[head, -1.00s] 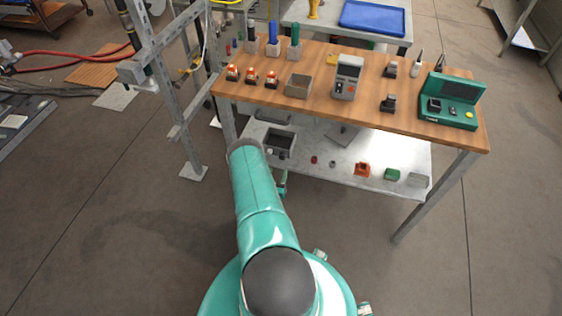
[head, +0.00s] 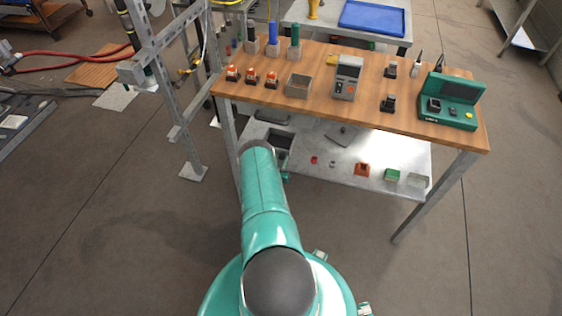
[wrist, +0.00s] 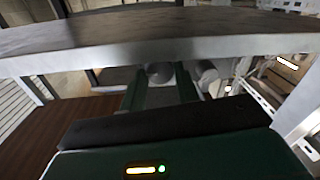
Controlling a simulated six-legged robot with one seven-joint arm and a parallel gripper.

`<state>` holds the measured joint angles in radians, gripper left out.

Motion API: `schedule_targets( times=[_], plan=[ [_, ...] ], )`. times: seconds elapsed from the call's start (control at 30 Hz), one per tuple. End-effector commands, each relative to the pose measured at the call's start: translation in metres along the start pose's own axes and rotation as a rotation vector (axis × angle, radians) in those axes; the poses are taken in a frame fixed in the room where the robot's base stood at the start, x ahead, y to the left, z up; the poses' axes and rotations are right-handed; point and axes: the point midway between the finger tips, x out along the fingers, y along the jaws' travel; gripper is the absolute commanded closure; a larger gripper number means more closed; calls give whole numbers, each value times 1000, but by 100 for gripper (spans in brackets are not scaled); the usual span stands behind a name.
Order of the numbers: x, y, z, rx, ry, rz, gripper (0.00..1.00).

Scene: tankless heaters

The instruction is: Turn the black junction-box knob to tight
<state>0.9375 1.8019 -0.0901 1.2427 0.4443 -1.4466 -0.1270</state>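I cannot pick out the black junction-box knob for certain in either view. In the wrist view, my gripper (wrist: 160,90) has its two dark green fingers apart, with a gap between them. A grey rounded object (wrist: 159,72) shows in that gap beyond the fingers; I cannot tell whether it is the knob or whether the fingers touch it. In the head view, my arm reaches forward to the table's left front, and its far end hides most of the gripper. A dark grey box (head: 284,137) on the lower shelf is partly hidden behind my arm.
The wooden table (head: 320,98) carries tools, small devices and a green case (head: 451,101). Its lower shelf (head: 385,155) holds several small parts. A metal frame (head: 160,60) stands to the left. In the wrist view, a pale slab edge (wrist: 230,45) crosses just above the fingers.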

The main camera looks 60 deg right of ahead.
Motion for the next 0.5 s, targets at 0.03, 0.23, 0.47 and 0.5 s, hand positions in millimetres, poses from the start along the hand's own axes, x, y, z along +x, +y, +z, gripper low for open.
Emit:
schedule_targets(
  times=[0.03,0.23,0.47,0.5],
  plan=[
    [0,0,0,0,0,0,92],
    [0,0,0,12,1,0,92],
    [0,0,0,91,5,1,92],
    [0,0,0,115,6,1,92]
  ],
)
